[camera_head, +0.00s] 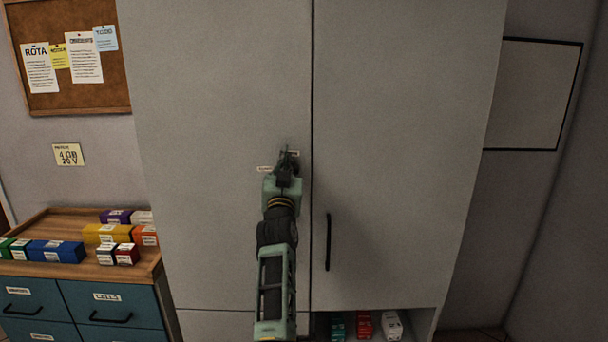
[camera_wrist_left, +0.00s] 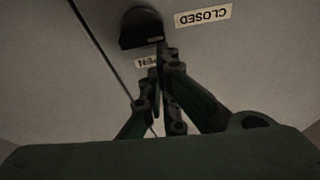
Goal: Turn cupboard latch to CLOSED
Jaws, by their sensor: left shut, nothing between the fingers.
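The cupboard latch (camera_wrist_left: 141,27) is a dark knob on the left door (camera_head: 215,90), close to the seam; in the head view my gripper mostly hides it. A CLOSED label (camera_wrist_left: 203,15) appears upside down to the latch's right in the wrist view. A second label (camera_wrist_left: 147,62), partly covered by my fingers, shows "EN" below the latch. My left gripper (camera_head: 288,156) is shut and empty at the latch. In the wrist view its fingertips (camera_wrist_left: 161,50) are beside the latch's lower right edge; I cannot tell if they touch. My right gripper is out of view.
The right door (camera_head: 400,120) has a black vertical handle (camera_head: 328,242). An open shelf with small boxes (camera_head: 365,325) lies below it. At left, a wooden-topped drawer unit (camera_head: 45,230) carries several coloured boxes. The space before the doors looks clear.

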